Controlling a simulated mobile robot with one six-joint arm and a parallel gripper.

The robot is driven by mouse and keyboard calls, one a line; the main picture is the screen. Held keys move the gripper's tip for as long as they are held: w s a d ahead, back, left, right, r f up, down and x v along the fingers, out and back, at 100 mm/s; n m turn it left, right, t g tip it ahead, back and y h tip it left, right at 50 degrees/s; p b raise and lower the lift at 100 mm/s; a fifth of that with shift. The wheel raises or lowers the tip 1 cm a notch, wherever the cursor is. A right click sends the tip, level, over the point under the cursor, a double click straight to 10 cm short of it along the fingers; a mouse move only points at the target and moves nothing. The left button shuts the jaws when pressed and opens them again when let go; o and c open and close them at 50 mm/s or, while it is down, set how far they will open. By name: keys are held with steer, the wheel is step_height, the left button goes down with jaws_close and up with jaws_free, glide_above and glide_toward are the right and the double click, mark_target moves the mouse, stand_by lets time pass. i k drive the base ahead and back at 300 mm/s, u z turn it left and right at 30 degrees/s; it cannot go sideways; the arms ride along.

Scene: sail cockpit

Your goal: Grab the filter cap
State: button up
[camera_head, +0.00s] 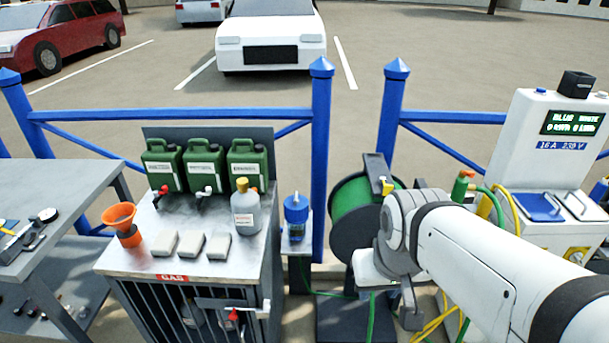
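A blue canister (296,222) with a blue lid, which looks like the filter and its cap (296,201), stands upright on a small light stand between the grey cabinet and the hose reel. My white arm comes in from the lower right and bends down in front of the hose reel. My gripper (410,310) seems to be at the low end of the arm, to the right of the canister and apart from it. Its fingers are too small and too covered to show whether they are open.
The grey cabinet (140,262) carries green canisters (205,165), a grey bottle (246,210), an orange funnel (120,220) and white blocks (190,245). A blue post (321,150) rises behind the filter. The hose reel (357,215) and power pedestal (545,170) stand right.

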mark_target(299, 212)
steer(key=z, duration=0.05)
steer(key=i, duration=1)
steer(key=z, duration=0.05)
